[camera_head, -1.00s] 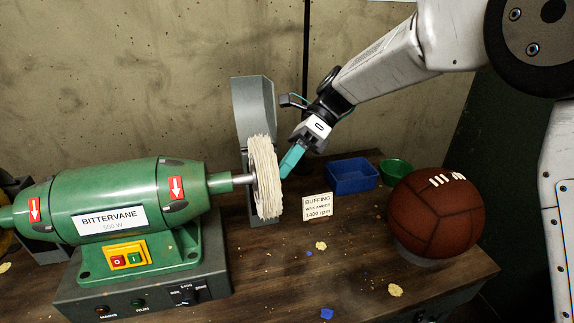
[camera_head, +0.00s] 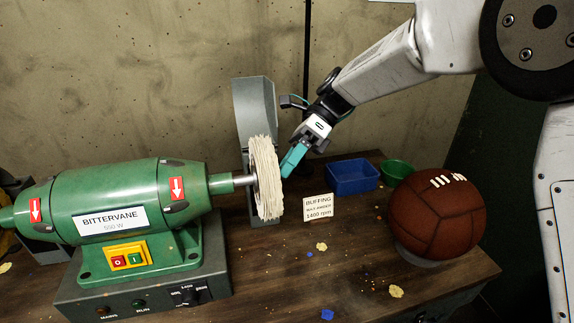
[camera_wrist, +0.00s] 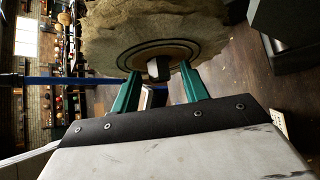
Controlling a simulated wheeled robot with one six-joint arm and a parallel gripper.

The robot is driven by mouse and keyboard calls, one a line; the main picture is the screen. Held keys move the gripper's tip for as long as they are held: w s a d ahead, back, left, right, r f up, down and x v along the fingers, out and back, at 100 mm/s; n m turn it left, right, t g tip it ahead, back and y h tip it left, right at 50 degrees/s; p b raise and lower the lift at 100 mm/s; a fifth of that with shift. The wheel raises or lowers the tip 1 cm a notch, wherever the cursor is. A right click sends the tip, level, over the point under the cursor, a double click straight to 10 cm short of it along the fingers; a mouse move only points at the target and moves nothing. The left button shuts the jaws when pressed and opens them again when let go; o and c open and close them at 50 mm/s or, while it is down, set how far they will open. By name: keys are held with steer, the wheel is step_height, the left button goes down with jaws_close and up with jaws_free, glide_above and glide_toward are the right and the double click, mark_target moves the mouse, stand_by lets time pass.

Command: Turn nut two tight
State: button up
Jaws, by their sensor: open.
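The green buffing machine (camera_head: 120,205) stands at the left, with a pale cloth wheel (camera_head: 264,178) on its right-hand shaft. In the wrist view the wheel (camera_wrist: 110,30) fills the top, and a dark nut (camera_wrist: 158,69) sits at its hub. I see no number on the nut, and the head view does not show it. My gripper (camera_head: 287,171) is at the wheel's right face. In the wrist view my gripper (camera_wrist: 161,73) is open, its teal fingers on either side of the nut with gaps showing. I cannot tell how deep the fingers reach around it.
A grey guard (camera_head: 255,105) rises behind the wheel. A sign card (camera_head: 317,207), a blue tray (camera_head: 352,176), a green bowl (camera_head: 396,171) and a brown leather ball (camera_head: 437,213) stand on the bench to the right. Small scraps lie on the bench top (camera_head: 270,285).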

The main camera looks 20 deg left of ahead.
steer(key=v, duration=0.7)
steer(key=shift+w+d+r, duration=0.15)
steer(key=shift+w+r, duration=0.05)
steer(key=shift+w, duration=0.1)
steer(key=s+d+f+n+t+y, duration=0.4)
steer(key=s+d+n+t+y, duration=0.15)
steer(key=n+y, duration=0.55)
steer(key=s+a+f+n+t+y, duration=0.1)
steer(key=a+n, duration=0.3)
steer(key=a, duration=0.3)
steer(key=shift+s+f+t, duration=0.25)
steer(key=shift+s+t, duration=0.1)
